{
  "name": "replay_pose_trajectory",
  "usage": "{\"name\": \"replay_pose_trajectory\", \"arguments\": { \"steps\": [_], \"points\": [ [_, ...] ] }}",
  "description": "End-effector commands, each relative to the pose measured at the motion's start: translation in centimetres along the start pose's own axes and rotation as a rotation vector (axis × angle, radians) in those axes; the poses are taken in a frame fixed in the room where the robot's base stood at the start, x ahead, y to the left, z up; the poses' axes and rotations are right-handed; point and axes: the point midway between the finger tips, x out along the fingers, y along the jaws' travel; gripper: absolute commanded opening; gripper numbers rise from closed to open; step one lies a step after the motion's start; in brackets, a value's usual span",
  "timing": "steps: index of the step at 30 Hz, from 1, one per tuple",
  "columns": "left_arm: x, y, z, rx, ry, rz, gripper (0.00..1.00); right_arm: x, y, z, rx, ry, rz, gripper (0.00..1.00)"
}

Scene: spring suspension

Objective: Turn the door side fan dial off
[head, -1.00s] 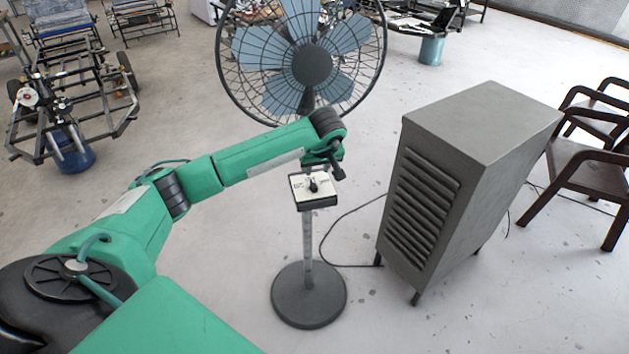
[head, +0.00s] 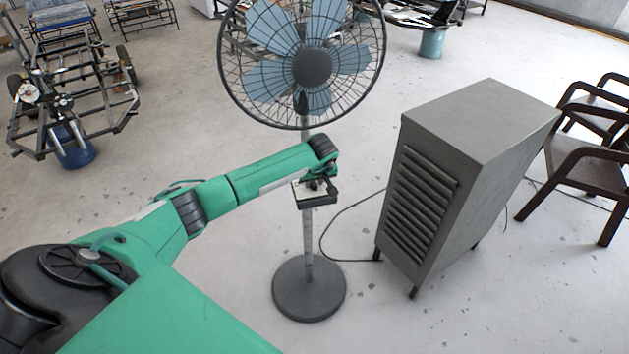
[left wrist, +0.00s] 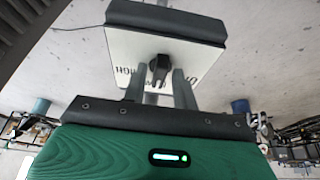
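The fan (head: 312,67) stands on a pole with a round dark base (head: 309,290). Its control box (head: 318,201) sits on the pole below the fan cage, with a white face largely covered by my arm in the head view. In the left wrist view the white face (left wrist: 205,52) carries printed lettering and a black dial knob (left wrist: 160,68). My left gripper (left wrist: 158,86) is at the face, its two grey fingers apart, one on each side of the knob. I cannot tell whether they touch it. My right gripper is not in view.
A grey louvred metal cabinet (head: 455,170) stands right of the fan, with a cable (head: 345,255) on the floor between them. Dark chairs (head: 590,150) are at the far right. A kart frame (head: 75,100) and blue bucket (head: 75,147) are at the left.

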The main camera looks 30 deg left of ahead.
Motion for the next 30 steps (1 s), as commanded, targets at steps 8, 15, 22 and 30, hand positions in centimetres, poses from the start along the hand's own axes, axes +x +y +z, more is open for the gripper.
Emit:
{"name": "replay_pose_trajectory", "arguments": {
  "steps": [8, 15, 22, 30],
  "points": [
    [0.0, 0.0, 0.0, -0.001, 0.000, 0.000, 0.00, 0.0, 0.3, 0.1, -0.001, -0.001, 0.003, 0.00],
    [0.2, 0.1, 0.0, -0.035, 0.000, -0.015, 0.00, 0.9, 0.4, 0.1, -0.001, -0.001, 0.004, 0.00],
    [0.4, 0.2, 0.1, -0.155, 0.003, -0.064, 0.00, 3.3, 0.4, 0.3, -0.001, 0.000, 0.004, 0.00],
    [0.3, 0.5, 0.0, -0.381, 0.002, -0.157, 0.00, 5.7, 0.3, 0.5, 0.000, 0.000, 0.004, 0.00]
  ]
}}
